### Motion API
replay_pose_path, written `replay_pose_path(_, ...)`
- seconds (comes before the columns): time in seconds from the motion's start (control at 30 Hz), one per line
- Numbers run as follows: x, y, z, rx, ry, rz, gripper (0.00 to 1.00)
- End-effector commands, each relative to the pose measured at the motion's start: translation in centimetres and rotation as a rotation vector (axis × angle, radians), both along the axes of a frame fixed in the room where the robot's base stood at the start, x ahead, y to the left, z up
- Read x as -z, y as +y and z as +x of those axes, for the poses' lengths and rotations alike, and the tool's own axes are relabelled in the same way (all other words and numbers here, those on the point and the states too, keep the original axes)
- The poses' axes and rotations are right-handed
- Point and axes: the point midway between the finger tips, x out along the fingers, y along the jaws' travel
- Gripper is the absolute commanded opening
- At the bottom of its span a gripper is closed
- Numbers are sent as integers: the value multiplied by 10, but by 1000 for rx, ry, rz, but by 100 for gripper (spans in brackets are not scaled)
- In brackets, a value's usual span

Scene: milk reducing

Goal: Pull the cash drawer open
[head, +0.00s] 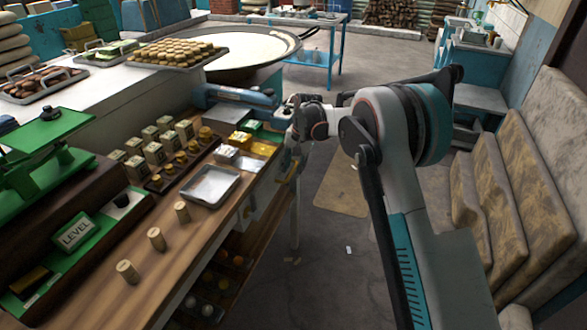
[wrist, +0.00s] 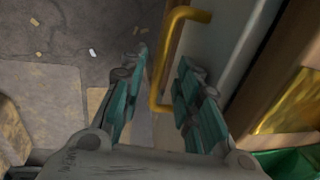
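A drawer with a pale grey front (wrist: 222,45) and a yellow, brass-like bar handle (wrist: 160,75) shows in the wrist view. My gripper (wrist: 163,62) has its two teal fingers spread apart, with the handle bar between their tips in the picture. No finger visibly touches the bar, and I cannot tell how far the tips reach past it. In the head view my gripper (head: 297,140) is at the counter's right side, by a yellow handle (head: 294,171). My wrist and arm partly hide that area. I cannot tell whether the drawer is fully shut.
The wooden counter (head: 120,235) carries a metal tray (head: 209,185), wooden pegs, small boxes and a green scale (head: 45,150). Open shelves with bottles lie below. The floor (head: 335,265) between is mostly clear.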

Motion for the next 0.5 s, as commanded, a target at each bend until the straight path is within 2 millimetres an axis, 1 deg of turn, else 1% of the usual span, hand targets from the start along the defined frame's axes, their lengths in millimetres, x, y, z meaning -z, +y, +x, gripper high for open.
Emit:
replay_pose_path(0.23,1,0,0,0,0,0,30)
replay_pose_path(0.27,1,0,0,0,0,0,28)
replay_pose_path(0.3,1,0,0,0,0,0,18)
replay_pose_path(0.37,1,0,0,0,0,0,5)
replay_pose_path(0.4,1,0,0,0,0,0,0)
replay_pose_path(0.5,1,0,0,0,0,0,0)
